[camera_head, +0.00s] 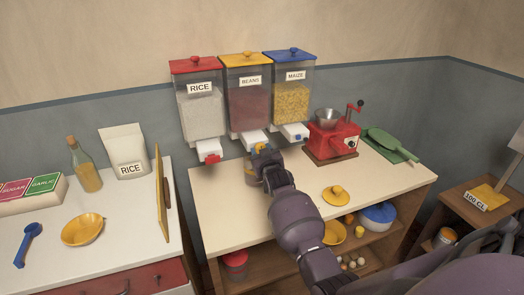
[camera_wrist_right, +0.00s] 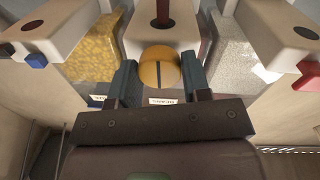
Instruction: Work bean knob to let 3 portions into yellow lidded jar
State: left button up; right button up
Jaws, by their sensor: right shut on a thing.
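The beans dispenser (camera_head: 248,105), with a yellow lid and dark red beans, hangs in the middle of three. My right gripper (camera_head: 263,153) is at its white spout, shut on the yellow bean knob. In the right wrist view the round bean knob (camera_wrist_right: 160,72), with a dark slot upright across it, sits between the two fingers. A jar (camera_head: 248,173) stands on the counter under the spout, mostly hidden behind my right gripper and arm; its fill cannot be seen. A yellow lid with a knob (camera_head: 335,195) lies on the counter to the right. My left gripper is not in view.
The rice dispenser (camera_head: 200,110) and maize dispenser (camera_head: 289,100) flank the beans closely. The left counter holds a yellow bowl (camera_head: 83,229), bottle and rice bag. The counter's left front is clear.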

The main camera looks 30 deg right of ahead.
jog(key=shift+m, duration=0.3)
jog(key=o, duration=0.9)
jog(key=shift+s, duration=0.1)
jog(key=v, duration=1)
jog(key=shift+s+a+p, duration=0.1)
jog(key=shift+s+p, duration=0.2)
jog(key=shift+p, duration=0.05)
dwell(0.4)
